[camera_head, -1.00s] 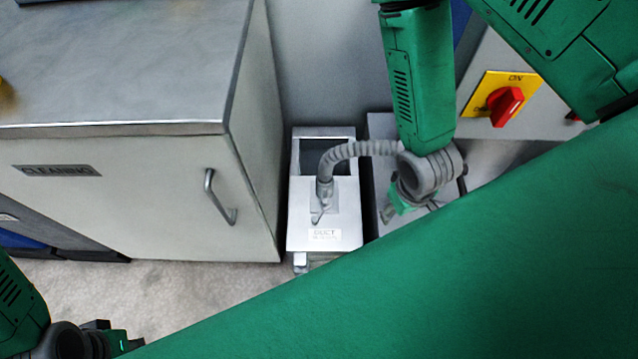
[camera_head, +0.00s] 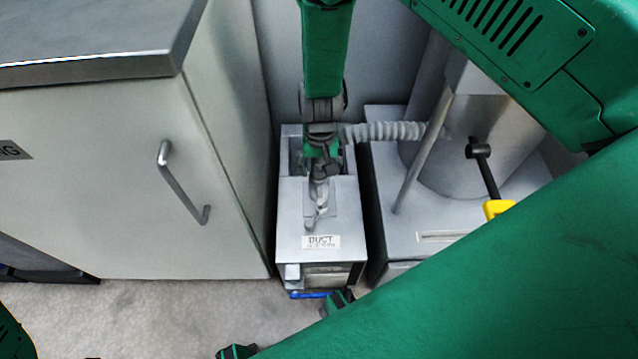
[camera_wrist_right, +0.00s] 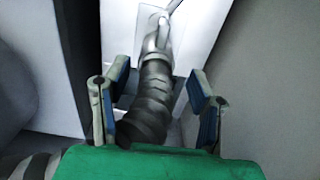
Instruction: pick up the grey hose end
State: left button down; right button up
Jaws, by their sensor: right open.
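The grey ribbed hose (camera_head: 390,131) runs left from the machine and passes behind my right gripper. The hose end also shows at the top of the right wrist view (camera_wrist_right: 155,43). My right gripper (camera_head: 320,158) is over the hose bend in the head view. In the right wrist view, its blue-padded fingers (camera_wrist_right: 158,100) are open, one on each side of the hose and apart from it. Dark green pieces at the bottom of the head view may be my left gripper, mostly hidden.
A white cabinet (camera_head: 120,200) with a metal bar handle (camera_head: 180,182) stands close left of the box. A metal machine (camera_head: 440,215) with a round drum and a black lever (camera_head: 485,170) stands to the right. My large green arm link covers the lower right.

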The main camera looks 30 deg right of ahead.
aim_at(319, 187)
notch_tip(319, 187, down, 5)
jog(key=shift+r+b, duration=0.1)
jog(key=shift+b, duration=0.6)
notch_tip(319, 187, down, 6)
jog(key=b, duration=0.3)
jog(key=shift+a+r, duration=0.1)
jog(key=shift+r, duration=0.25)
grip_shut()
